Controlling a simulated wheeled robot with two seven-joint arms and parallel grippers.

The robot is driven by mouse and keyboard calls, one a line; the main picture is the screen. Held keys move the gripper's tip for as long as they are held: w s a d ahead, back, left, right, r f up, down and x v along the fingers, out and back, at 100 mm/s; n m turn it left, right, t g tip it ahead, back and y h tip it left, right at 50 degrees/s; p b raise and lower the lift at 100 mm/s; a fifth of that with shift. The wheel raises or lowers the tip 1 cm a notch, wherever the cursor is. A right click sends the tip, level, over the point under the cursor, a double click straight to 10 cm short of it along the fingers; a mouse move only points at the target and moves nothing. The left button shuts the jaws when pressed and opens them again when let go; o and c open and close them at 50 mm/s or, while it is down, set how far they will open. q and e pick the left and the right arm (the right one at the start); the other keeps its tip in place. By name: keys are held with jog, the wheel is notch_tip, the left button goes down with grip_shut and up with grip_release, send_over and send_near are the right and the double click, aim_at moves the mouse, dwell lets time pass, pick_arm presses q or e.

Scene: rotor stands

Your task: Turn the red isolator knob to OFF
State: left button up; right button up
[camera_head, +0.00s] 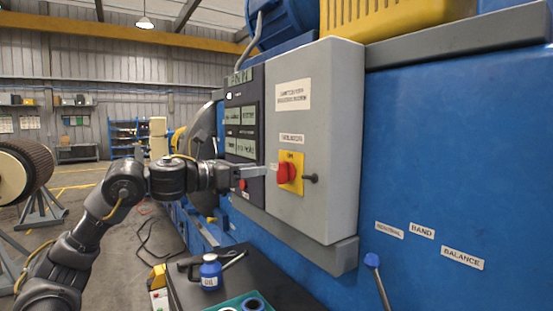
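The red isolator knob (286,173) sits on a yellow plate (298,160) on the front of a grey electrical cabinet (315,120). The lettering on the plate is too small to read surely, so I cannot tell the marked position. My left gripper (263,171) reaches in from the left at about the knob's height. Its grey fingers point right and their tips are just left of the knob. I cannot tell whether they touch it, or how far apart they are. My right gripper is out of view.
A black latch handle (311,178) is just right of the knob. A dark display panel (256,115) is on the left. A black bench (185,289) below holds a blue oil can (210,273). A blue-tipped lever (372,262) stands at lower right.

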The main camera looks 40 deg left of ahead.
aim_at(278, 167)
pick_arm(q)
jog(key=p+x, duration=0.2)
jog(key=x, duration=0.4)
jog(key=shift+w+r+p, duration=0.15)
jog(key=shift+p, duration=0.25)
jog(key=shift+w+d, duration=0.25)
jog(key=shift+w, duration=0.3)
grip_shut()
